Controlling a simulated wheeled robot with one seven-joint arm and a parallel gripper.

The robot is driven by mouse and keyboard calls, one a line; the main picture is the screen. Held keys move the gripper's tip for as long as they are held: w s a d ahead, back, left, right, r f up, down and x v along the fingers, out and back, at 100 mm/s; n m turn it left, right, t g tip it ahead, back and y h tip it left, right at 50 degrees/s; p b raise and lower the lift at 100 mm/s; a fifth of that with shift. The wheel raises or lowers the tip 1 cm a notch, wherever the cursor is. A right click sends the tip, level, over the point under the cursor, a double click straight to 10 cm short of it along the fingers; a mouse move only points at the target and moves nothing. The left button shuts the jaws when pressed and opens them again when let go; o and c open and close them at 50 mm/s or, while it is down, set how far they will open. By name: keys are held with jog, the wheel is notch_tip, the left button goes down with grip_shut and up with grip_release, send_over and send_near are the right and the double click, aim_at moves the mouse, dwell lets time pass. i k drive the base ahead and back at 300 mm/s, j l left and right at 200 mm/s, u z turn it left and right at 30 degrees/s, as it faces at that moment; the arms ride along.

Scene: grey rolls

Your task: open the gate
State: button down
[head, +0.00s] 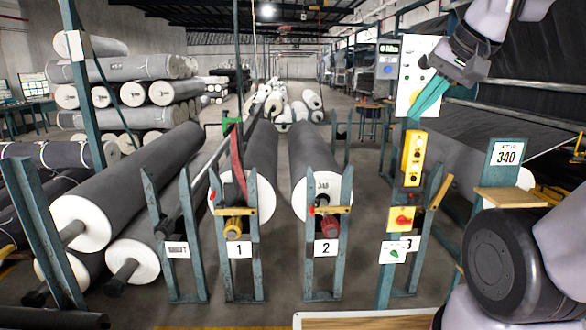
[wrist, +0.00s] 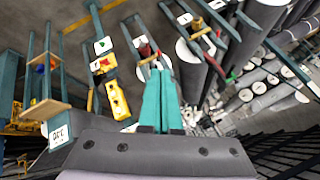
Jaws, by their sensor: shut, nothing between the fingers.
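My gripper (head: 428,98) has teal fingers, pressed together and empty, in front of the white control panel (head: 408,72) at upper right. The fingers (wrist: 163,100) also point up the middle of the wrist view. No part is plainly marked as a gate. Teal roll stands hold yellow bars: one lies level across stand 1 (head: 257,212), another (head: 338,210) across stand 2. At the stand on the right, a yellow bar (head: 441,191) is tilted up. A yellow box with buttons (head: 413,158) and a red knob on a yellow plate (head: 402,219) are on the post below my gripper.
Large grey rolls (head: 315,158) lie behind the stands and are stacked (head: 122,70) at left. A small wooden shelf (head: 511,197) and a sign reading 340 (head: 506,153) are at right. Floor (head: 282,275) shows between stands 1 and 2.

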aim_at(219, 211)
jog(key=i+j+u, duration=0.1)
jog(key=u, duration=0.3)
jog(key=i+u, duration=0.2)
jog(key=u, duration=0.2)
jog(key=i+u, duration=0.2)
jog(key=u, duration=0.2)
